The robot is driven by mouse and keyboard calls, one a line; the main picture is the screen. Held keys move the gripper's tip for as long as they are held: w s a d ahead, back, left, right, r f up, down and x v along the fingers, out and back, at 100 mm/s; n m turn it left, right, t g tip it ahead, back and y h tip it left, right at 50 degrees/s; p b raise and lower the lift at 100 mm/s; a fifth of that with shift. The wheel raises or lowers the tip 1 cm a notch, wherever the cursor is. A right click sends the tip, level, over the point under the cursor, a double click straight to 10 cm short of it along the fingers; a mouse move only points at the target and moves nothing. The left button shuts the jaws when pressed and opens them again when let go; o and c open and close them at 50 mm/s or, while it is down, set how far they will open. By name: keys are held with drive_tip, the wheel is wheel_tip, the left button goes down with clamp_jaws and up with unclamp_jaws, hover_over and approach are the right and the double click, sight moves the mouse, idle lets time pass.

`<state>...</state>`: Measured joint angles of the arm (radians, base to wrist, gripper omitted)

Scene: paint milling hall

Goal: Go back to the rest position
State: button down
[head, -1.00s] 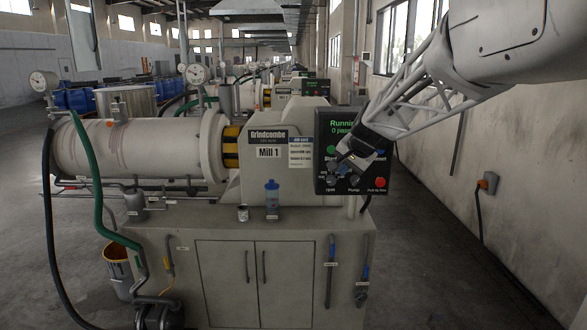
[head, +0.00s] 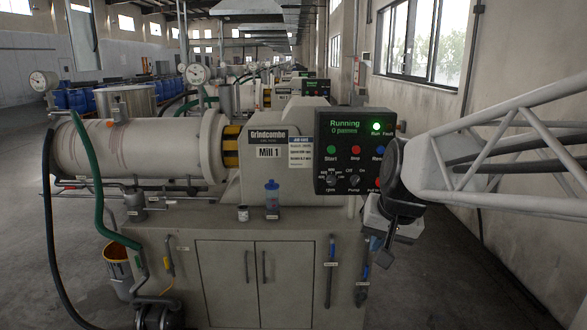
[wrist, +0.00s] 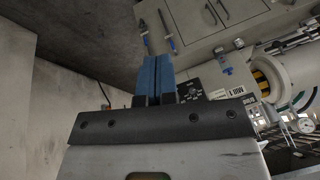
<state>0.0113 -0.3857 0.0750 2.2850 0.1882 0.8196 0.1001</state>
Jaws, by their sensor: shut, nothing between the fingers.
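My gripper (head: 385,250) is at the right in the head view, just right of and below the lower right corner of the control panel (head: 343,150), and it hides part of that corner. In the wrist view its two blue-tipped fingers (wrist: 154,78) lie side by side, shut and empty. The panel reads "Running" in green, with a green lamp lit at its upper right. Its green start button and red stop button show, with dark knobs below them.
Mill 1 (head: 140,150) stands on a cabinet (head: 190,270) at the left and middle. Open floor lies between the cabinet and the right wall (head: 500,190).

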drive_tip(key=s+d+f+n+h, duration=0.1)
drive_tip(key=s+f, duration=0.2)
drive_tip(key=s, duration=0.5)
drive_tip(key=s+d+f+n+g, duration=0.1)
drive_tip(key=s+f, duration=0.3)
drive_tip(key=s, duration=0.5)
drive_tip(key=shift+s+d+g+h, duration=0.15)
drive_tip(key=shift+s+g+h, duration=0.15)
drive_tip(key=shift+h, duration=0.1)
